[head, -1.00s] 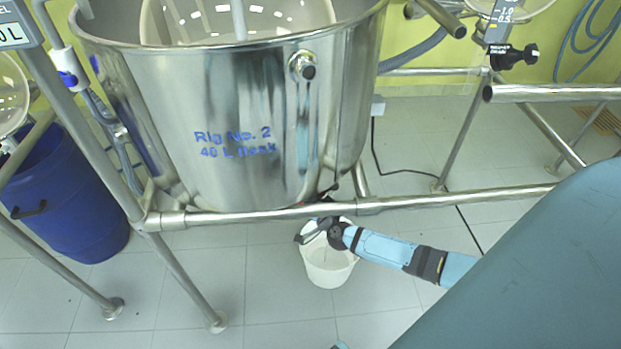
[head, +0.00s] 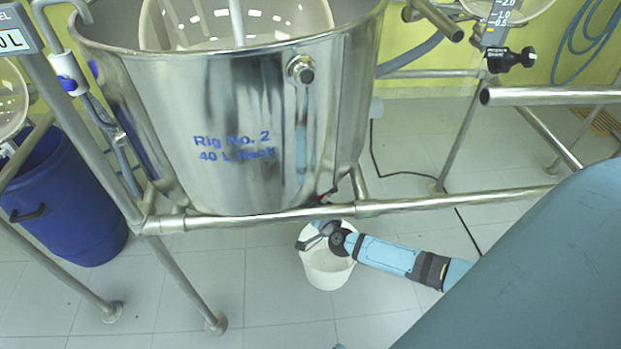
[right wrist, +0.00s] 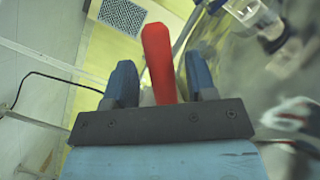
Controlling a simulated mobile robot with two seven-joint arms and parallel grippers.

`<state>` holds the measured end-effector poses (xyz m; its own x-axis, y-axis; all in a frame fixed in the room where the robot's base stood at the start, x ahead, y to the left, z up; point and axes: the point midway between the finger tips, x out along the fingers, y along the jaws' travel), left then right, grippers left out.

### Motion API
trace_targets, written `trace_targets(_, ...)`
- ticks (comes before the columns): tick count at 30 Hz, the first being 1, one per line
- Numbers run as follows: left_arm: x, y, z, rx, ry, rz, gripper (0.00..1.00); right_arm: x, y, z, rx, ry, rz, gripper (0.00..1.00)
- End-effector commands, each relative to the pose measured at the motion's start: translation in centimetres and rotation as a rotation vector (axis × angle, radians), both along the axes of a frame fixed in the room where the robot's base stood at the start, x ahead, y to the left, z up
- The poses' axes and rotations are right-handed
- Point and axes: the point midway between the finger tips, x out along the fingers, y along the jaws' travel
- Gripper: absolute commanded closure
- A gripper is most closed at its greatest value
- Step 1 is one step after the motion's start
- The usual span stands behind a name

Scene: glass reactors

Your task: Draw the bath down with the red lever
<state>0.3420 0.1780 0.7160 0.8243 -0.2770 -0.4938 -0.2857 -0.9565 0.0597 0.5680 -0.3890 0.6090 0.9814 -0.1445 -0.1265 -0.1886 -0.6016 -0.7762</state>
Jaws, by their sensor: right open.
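The steel bath (head: 235,120), lettered "Rig No. 2" in blue, hangs in the tubular frame and holds a glass vessel. The red lever (right wrist: 159,62) stands between the two blue fingers of my right gripper (right wrist: 160,82) in the right wrist view, with gaps on both sides. My right gripper is open around it. In the head view a small red part (head: 322,198) shows under the bath's lower right edge, just above my right gripper (head: 316,234). A white bucket (head: 328,272) stands on the floor below, partly hidden by my gripper. My left gripper is not in view.
A frame rail (head: 260,217) runs across in front of the bath's base, close above my right arm. A blue drum (head: 65,200) stands at the left. A black cable (head: 400,172) lies on the tiled floor behind. Open floor lies in front.

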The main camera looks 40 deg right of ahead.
Motion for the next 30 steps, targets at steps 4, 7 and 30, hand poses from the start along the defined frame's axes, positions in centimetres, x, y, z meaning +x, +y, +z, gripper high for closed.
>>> trace_targets(4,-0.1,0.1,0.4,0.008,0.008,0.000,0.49,-3.2,0.5,0.6,0.002,0.002,0.000,0.49)
trace_targets(7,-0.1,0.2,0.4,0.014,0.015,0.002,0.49,-5.6,0.9,0.9,0.002,0.005,0.001,0.49)
trace_targets(30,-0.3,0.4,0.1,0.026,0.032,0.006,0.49,-12.3,1.8,1.6,0.000,0.000,0.000,0.49)
